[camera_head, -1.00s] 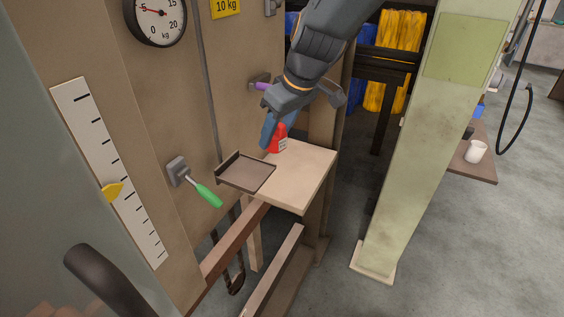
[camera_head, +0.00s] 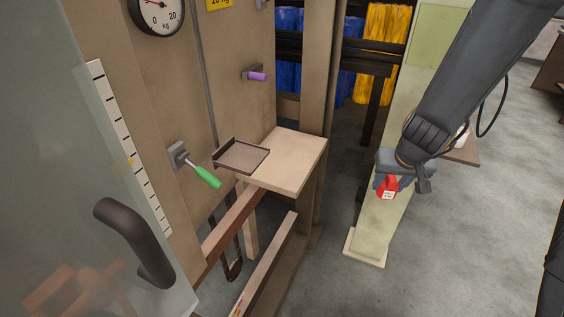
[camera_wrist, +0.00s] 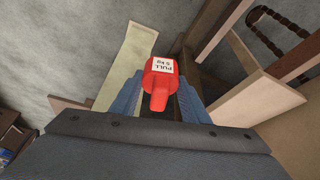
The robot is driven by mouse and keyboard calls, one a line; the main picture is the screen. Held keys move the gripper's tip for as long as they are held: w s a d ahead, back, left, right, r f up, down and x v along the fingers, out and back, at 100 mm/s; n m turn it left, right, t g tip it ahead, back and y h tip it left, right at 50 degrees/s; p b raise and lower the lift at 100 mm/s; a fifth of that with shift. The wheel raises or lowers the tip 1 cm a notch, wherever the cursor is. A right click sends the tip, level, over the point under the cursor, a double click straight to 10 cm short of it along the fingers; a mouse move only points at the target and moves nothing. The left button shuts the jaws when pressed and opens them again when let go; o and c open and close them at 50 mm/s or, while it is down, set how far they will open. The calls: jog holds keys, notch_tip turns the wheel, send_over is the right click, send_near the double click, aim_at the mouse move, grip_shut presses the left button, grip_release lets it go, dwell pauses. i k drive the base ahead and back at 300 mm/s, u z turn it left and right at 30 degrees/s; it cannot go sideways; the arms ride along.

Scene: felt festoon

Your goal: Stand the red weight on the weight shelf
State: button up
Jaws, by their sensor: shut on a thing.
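The red weight (camera_head: 387,190) has a white label and is held between the blue fingers of my gripper (camera_head: 395,184), in the air in front of the pale green post. In the wrist view the red weight (camera_wrist: 160,82) sits between both fingers of my gripper (camera_wrist: 160,100), its label lettering upside down. A pale wooden shelf (camera_head: 296,160) stands to the left of my gripper, with a gap between them. A brown shelf (camera_head: 465,156) behind my arm is partly hidden. I cannot tell which of these is the weight shelf.
A dark shallow tray (camera_head: 243,155) adjoins the pale shelf's left side. A green-handled lever (camera_head: 206,176) and a purple-tipped peg (camera_head: 257,76) stick out of the tan panel. The pale green post (camera_head: 377,230) stands behind my gripper. The pale shelf's top is clear.

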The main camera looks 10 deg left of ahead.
aim_at(300, 140)
jog(key=u, duration=0.1)
jog(key=k, duration=0.3)
jog(key=z, duration=0.7)
jog(key=i, duration=1.1)
jog(key=u, duration=0.45)
